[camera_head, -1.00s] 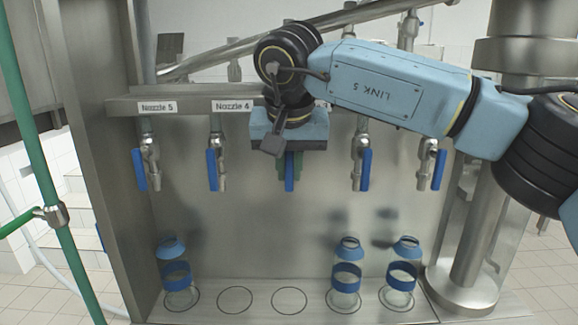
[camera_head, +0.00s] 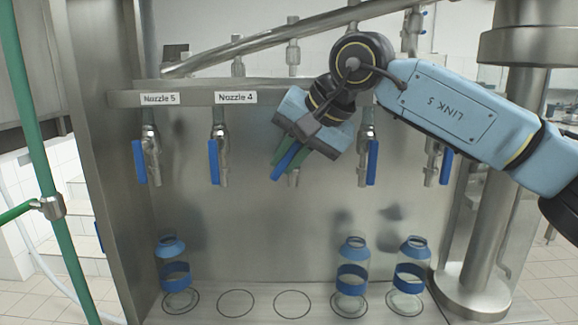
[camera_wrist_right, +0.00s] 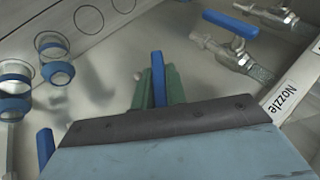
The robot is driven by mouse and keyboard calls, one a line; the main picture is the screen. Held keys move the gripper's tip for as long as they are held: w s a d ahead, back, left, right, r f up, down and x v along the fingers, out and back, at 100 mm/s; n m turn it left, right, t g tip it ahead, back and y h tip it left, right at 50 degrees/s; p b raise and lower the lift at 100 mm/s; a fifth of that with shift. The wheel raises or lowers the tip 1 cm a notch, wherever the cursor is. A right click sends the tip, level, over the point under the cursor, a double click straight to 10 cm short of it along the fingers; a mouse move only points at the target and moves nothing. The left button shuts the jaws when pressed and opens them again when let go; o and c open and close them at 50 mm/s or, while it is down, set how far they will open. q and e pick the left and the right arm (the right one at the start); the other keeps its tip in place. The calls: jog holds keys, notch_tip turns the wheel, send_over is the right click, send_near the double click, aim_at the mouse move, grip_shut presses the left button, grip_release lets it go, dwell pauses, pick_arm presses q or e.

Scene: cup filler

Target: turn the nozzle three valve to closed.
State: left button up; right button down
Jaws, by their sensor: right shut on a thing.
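The nozzle three valve's blue handle (camera_head: 290,156) is in the middle of the row in the head view. It is tilted, its lower end pointing down and left. My right gripper (camera_head: 286,162) is shut on this handle with its green fingers, and the gripper is tilted with it. In the right wrist view the handle (camera_wrist_right: 158,78) stands between the green fingers of my right gripper (camera_wrist_right: 160,90). The valve body is mostly hidden behind my gripper; only the nozzle tip (camera_head: 293,179) shows below. The nozzle three label is hidden. My left gripper is not in view.
The nozzle 4 handle (camera_head: 214,162), nozzle 5 handle (camera_head: 139,162) and the handle just right of nozzle three (camera_head: 372,163) hang straight down close by. Bottles stand below on the left (camera_head: 175,265) and right (camera_head: 352,268); the two middle circles are empty.

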jog(key=shift+r, duration=0.1)
dwell(0.4)
jog(key=c, duration=1.4)
grip_release()
jog(key=shift+y, duration=0.3)
jog(key=shift+c, duration=0.2)
jog(key=v, duration=1.3)
jog(key=shift+r, duration=0.15)
